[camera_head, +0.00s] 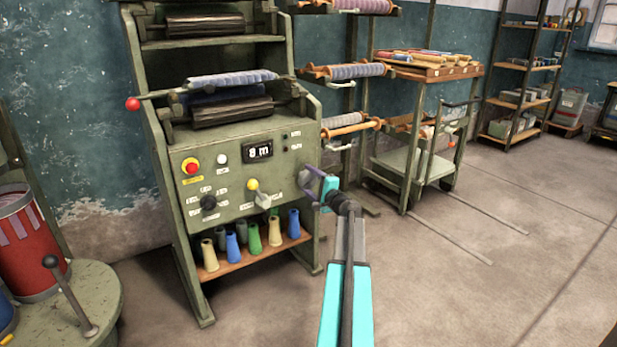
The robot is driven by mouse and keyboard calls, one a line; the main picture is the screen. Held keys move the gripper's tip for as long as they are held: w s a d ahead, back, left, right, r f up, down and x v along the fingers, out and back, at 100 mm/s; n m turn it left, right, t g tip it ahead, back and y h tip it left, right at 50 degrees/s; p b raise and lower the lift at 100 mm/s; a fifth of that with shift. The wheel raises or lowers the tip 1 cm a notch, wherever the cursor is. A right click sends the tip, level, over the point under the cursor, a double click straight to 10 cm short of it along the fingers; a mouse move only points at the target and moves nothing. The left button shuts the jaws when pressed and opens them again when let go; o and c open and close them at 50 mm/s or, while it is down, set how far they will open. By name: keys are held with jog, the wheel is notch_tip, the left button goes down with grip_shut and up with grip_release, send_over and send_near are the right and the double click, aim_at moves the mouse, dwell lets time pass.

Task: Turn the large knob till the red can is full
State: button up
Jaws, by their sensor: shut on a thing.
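The red can (28,245) stands at the left edge on a round green base, partly cut off by the frame. Pale pink strips show at its upper part, and its fill level cannot be told from here. My gripper (304,183), with dark purplish fingers, reaches in from the right and is shut on this knob. The fingers hide part of the contact. A small display (258,151) on the panel reads about "8 m".
Several coloured cones (254,240) stand on the shelf below. A lever (70,295) rises beside the can. Open floor (450,290) lies to the right.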

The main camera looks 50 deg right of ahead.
jog(key=m+p, duration=0.3)
jog(key=m, duration=0.2)
jog(key=shift+p, duration=0.3)
jog(key=o, duration=1.1)
jog(key=shift+c, duration=0.2)
jog(key=shift+s, duration=0.1)
jog(key=p+v, duration=0.2)
jog(key=v, duration=1.1)
jog(key=shift+s+a, duration=0.2)
jog(key=shift+s, duration=0.1)
jog(key=shift+w+a, duration=0.1)
